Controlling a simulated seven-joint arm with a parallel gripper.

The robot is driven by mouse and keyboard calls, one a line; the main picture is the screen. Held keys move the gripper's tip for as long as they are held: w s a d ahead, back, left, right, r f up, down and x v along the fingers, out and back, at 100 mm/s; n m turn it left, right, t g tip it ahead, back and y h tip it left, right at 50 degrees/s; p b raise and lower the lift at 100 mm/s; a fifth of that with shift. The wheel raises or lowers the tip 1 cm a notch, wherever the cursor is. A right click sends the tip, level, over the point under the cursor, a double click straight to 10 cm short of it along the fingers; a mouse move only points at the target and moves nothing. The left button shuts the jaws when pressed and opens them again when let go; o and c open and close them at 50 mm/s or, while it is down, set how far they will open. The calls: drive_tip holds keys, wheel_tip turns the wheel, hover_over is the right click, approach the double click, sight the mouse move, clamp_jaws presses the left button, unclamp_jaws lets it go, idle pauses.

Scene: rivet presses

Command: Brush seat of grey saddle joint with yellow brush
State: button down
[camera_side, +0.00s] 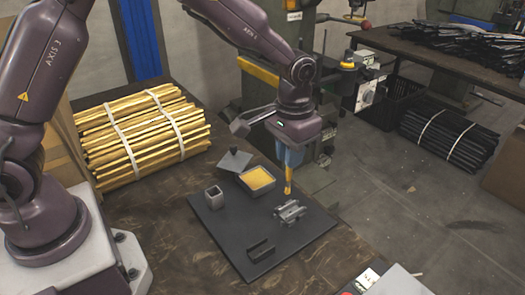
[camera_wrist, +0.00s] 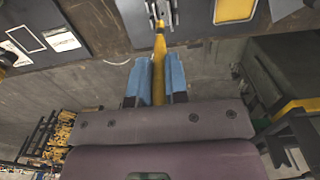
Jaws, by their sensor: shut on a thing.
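The yellow brush (camera_side: 288,184) is held upright, bristle end down, in my gripper (camera_side: 289,161), whose blue fingers are shut on it. The grey saddle joint (camera_side: 290,212) lies on the dark mat (camera_side: 220,228), just below the brush tip in the side view. A small gap shows between them there. The joint's seat is too small to make out clearly.
On the mat also stand an open grey box with yellow contents (camera_side: 244,188), a flat dark lid with a knob (camera_side: 235,161), a square grey tube (camera_side: 214,199) and a dark channel piece (camera_side: 261,251). A strapped yellow bundle (camera_side: 140,135) lies behind left.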

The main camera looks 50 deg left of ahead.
sight(288, 181)
drive_tip(key=shift+f, duration=3.9)
drive_tip(key=w+r, duration=0.3)
drive_tip(key=r, duration=0.5)
drive_tip(key=shift+w, duration=0.3)
drive_tip(key=shift+a, duration=0.1)
